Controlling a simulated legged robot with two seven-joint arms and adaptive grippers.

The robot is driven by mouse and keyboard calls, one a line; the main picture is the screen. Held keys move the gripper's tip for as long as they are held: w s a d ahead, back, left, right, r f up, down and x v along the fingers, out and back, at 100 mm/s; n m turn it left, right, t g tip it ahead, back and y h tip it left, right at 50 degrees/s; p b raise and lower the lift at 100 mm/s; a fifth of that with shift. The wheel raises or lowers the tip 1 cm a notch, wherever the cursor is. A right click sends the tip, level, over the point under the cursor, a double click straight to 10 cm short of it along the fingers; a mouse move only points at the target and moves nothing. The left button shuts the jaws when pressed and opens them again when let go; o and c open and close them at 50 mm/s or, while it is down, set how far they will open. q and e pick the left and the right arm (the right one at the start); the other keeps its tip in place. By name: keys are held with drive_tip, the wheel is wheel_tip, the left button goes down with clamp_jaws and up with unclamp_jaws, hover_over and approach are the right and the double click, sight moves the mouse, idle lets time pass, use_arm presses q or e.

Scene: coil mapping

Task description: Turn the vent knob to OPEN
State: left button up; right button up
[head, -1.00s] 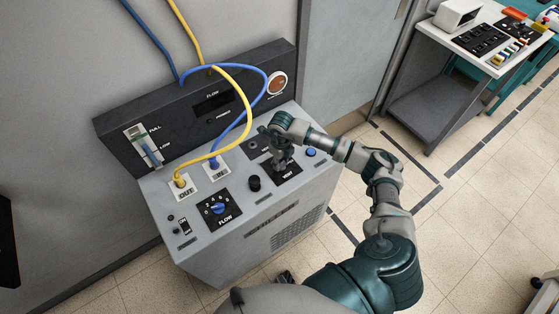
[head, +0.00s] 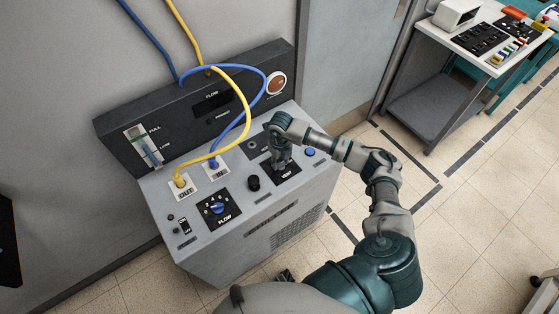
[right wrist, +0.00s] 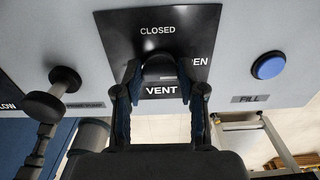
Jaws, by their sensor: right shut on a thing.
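The vent knob (right wrist: 160,68) is dark and sits on a black plate (right wrist: 118,28) marked CLOSED at the top, VENT below, and a partly covered word ending in EN at the right. My right gripper (right wrist: 159,82) has its two fingers on either side of the knob, shut on it. Which way the knob points is hard to tell. In the head view my right gripper (head: 281,162) reaches down onto the vent plate (head: 291,174) at the right of the grey console and hides the knob. My left gripper is not in view.
A blue FILL button (right wrist: 269,65) lies right of the plate. A black knob (head: 254,183) stands left of it. Yellow (head: 247,100) and blue (head: 266,86) hoses loop over the console to its OUT and IN ports. A blue FLOW knob (head: 217,208) is at the front left.

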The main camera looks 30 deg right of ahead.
sight(281, 163)
drive_tip(key=o, duration=1.1)
drive_tip(key=shift+s+f, duration=0.2)
drive_tip(key=shift+s, duration=0.05)
drive_tip(key=shift+o, duration=0.2)
drive_tip(key=shift+d+r, duration=0.1)
drive_tip(key=shift+w+r, duration=0.1)
drive_tip(key=shift+r, duration=0.05)
wheel_tip(281, 163, up, 12)
drive_tip(key=shift+f, duration=0.25)
